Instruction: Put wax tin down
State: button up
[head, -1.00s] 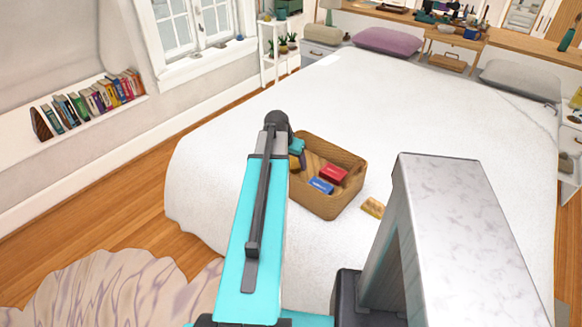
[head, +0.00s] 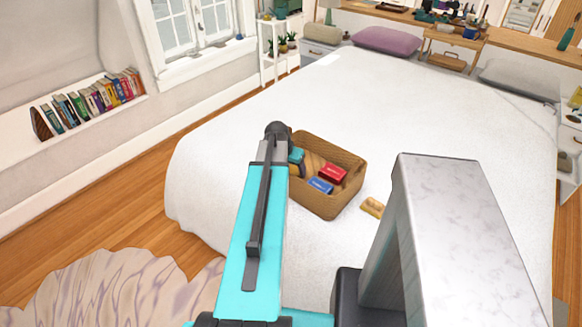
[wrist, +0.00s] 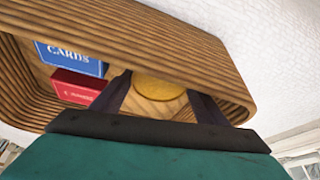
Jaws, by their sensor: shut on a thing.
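The wax tin (wrist: 160,88) is a round, golden-yellow disc in the wrist view. It sits between the two dark fingers of my gripper (wrist: 160,98), which is shut on it. The tin and fingertips are within the wooden basket (wrist: 150,30), over its wood-grain floor; I cannot tell if the tin touches that floor. In the head view my gripper (head: 296,158) is at the left end of the basket (head: 325,207), mostly hidden behind my arm.
A blue card box (head: 320,186) and a red card box (head: 333,174) lie in the basket, right of my gripper. The basket stands on the white bed (head: 430,120). A small yellowish item (head: 372,207) lies beside it. Much of the bed is clear.

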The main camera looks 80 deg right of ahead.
jog(key=shift+f, duration=0.1)
jog(key=o, duration=1.3)
jog(key=shift+b+v, duration=0.75)
jog(key=shift+v, duration=5.4)
jog(key=shift+d, duration=0.1)
